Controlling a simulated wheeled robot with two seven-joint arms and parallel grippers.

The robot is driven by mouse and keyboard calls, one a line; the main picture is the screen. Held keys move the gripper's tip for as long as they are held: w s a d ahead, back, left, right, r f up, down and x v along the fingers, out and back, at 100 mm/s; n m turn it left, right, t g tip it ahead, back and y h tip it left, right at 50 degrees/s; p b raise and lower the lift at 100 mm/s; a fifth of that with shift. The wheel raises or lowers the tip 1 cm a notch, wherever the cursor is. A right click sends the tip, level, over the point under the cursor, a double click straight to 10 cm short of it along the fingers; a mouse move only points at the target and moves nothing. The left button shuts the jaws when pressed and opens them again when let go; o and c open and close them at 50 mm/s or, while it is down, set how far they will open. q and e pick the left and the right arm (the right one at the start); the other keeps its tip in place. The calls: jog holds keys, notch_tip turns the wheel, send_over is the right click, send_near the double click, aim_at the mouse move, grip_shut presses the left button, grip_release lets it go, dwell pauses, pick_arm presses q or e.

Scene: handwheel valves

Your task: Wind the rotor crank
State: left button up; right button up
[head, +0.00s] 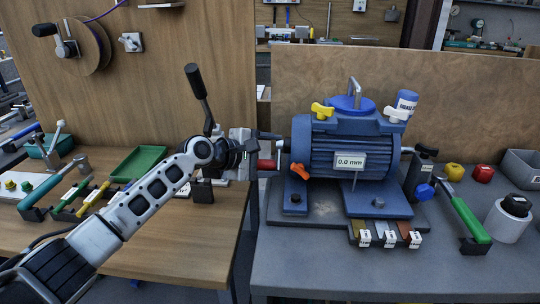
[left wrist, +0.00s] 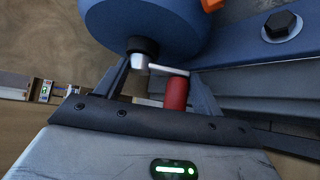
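The blue rotor motor (head: 350,155) stands on a dark base plate on the grey bench, with a 0.0 mm tag on its side. Its crank, with a red grip (head: 266,164), sticks out at the motor's left end. My left gripper (head: 272,150) is at the crank. In the left wrist view, the crank's pale arm (left wrist: 165,70) runs from a dark hub to the red grip (left wrist: 176,92). Both lie between the spread left fingers (left wrist: 160,85), with the red grip close to the right-hand finger. Contact with that finger cannot be told. My right gripper is out of view.
A black-handled lever (head: 197,85) rises behind my left wrist. A green tray (head: 139,163) and tools lie on the wooden bench at left. A green-handled tool (head: 470,220) and a white cylinder (head: 506,222) stand right of the motor. The grey bench's front is clear.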

pick_arm(q)
jog(key=shift+w+f+m+t+h+b, duration=0.1)
jog(key=shift+f+m+t+h+b, duration=0.35)
jog(key=shift+b, duration=0.75)
jog(key=t+b, duration=0.1)
jog(key=b, duration=0.2)
jog(key=shift+w+f+m, duration=0.15)
jog(key=shift+f+m, duration=0.2)
jog(key=shift+f, duration=0.05)
jog(key=shift+w+r+m+t+h+b, duration=0.15)
jog(key=shift+m+t+h+b, duration=0.25)
jog(key=shift+b, duration=0.45)
jog(key=shift+r, duration=0.2)
jog(key=o, duration=1)
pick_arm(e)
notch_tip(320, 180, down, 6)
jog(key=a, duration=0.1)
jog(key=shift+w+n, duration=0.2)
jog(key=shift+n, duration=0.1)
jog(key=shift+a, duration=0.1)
